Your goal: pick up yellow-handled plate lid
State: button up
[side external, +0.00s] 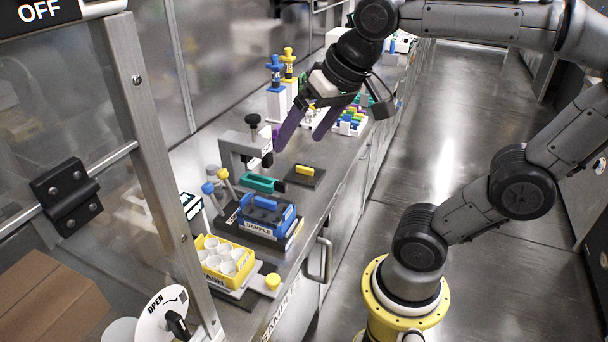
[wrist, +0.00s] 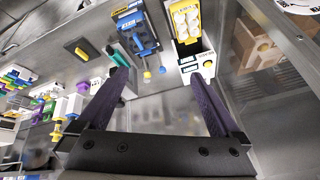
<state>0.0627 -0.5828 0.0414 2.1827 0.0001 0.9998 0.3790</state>
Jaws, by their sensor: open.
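The yellow-handled plate lid (side external: 304,172) is a flat dark square with a yellow bar on top, lying on the metal bench near its front edge. It also shows in the wrist view as a dark plate with a yellow bar (wrist: 76,50), at the upper left. My gripper (side external: 298,142) has two long purple fingers spread apart with nothing between them. It hangs above the bench, apart from the lid, and appears above the lid in the side view. In the wrist view the fingertips (wrist: 159,73) lie to the right of the lid.
A grey press-like stand (side external: 238,150) and a teal-handled piece (side external: 263,184) are left of the lid. A blue SAMPLE rack (side external: 266,216) and a yellow rack of white cups (side external: 226,258) stand nearer the camera. Colourful racks (side external: 349,122) stand farther back.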

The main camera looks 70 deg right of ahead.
jog(key=w+d+r+m+g, duration=0.1)
jog(key=w+d+r+m, duration=0.1)
jog(key=w+d+m, duration=0.6)
jog(key=m+g, duration=0.5)
send_over(305, 165)
jog(key=s+a, duration=0.2)
jog(key=a, duration=0.2)
notch_tip(305, 165, down, 20)
notch_tip(305, 165, down, 8)
jog(key=shift+w+f, duration=0.1)
jog(key=shift+w, duration=0.05)
jog(key=shift+a+f, duration=0.15)
jog(key=shift+f, duration=1.2)
jog(key=shift+a+f, duration=0.1)
jog(key=shift+f, duration=1.25)
